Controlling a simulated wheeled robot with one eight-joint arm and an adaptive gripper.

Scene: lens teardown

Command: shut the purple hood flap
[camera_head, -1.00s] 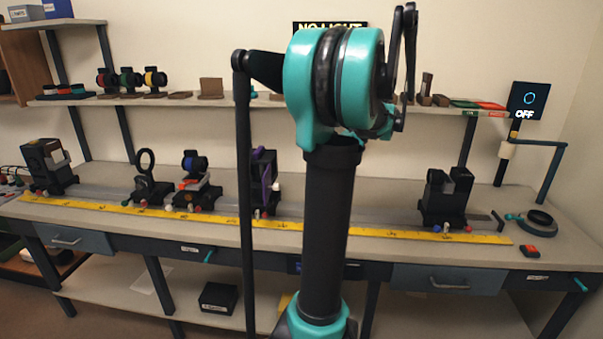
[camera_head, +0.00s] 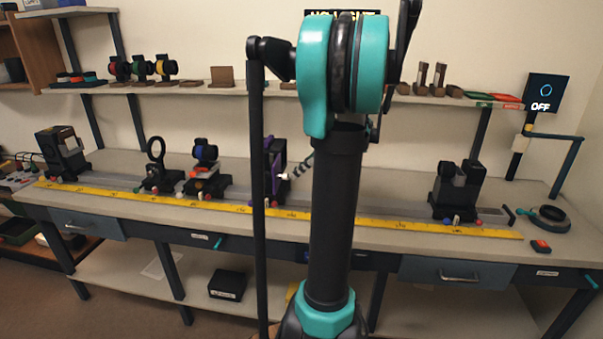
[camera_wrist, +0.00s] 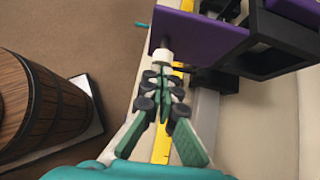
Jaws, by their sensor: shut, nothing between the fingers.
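The purple hood flap (camera_wrist: 205,38) lies across the top of the wrist view, standing out from a black frame (camera_wrist: 262,62). A white knob (camera_wrist: 162,57) sits at the flap's near edge. My gripper (camera_wrist: 163,74) is shut and empty, its fingertips right at the knob; whether they touch it I cannot tell. In the head view the flap (camera_head: 275,182) shows as a narrow purple strip on the black hood, partly hidden behind my arm. My gripper (camera_head: 300,165) shows there as dark ridged fingers just right of the knob (camera_head: 283,176).
The hood stands on a rail behind a yellow ruler (camera_head: 345,217). A blue-ringed holder (camera_head: 205,154) and a round lens holder (camera_head: 156,150) stand left of it; a black unit (camera_head: 456,190) stands right. A wooden barrel (camera_wrist: 40,105) shows left in the wrist view.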

